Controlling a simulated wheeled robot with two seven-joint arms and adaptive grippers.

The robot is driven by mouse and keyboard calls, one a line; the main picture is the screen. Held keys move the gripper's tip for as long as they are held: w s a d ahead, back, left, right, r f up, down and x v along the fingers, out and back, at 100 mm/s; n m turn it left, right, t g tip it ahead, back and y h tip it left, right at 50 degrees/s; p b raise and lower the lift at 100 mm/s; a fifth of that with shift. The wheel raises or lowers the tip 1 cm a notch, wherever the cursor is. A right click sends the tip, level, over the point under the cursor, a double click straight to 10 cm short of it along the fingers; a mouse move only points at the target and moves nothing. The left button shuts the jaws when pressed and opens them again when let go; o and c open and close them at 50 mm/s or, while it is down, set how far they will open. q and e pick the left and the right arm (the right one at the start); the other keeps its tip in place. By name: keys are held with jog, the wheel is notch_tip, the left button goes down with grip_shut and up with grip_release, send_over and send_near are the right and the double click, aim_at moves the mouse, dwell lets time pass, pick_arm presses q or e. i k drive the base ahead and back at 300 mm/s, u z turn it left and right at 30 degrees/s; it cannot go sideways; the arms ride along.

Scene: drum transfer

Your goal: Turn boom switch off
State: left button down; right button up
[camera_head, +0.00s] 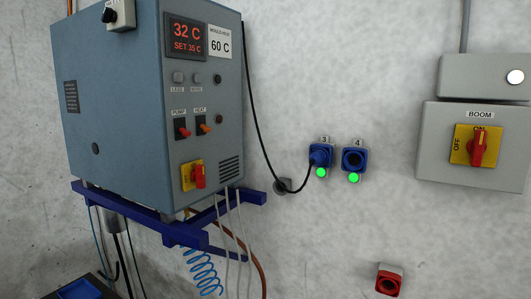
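The boom switch (478,147) is a red rotary handle on a yellow plate. It is mounted on a grey box (431,160) at the right, under a label reading BOOM (480,114). The handle stands upright, toward the ON mark at the top of the plate. The OFF mark is on the plate's left side. Neither of my grippers shows in the head view.
A blue-grey heater cabinet (120,110) sits on a blue bracket (185,232) at the left. Blue sockets 3 (320,157) and 4 (353,159) are on the wall; a black cable runs to socket 3. A red socket (389,280) is lower right.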

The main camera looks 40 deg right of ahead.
aim_at(476, 146)
jog(key=z, duration=2.6)
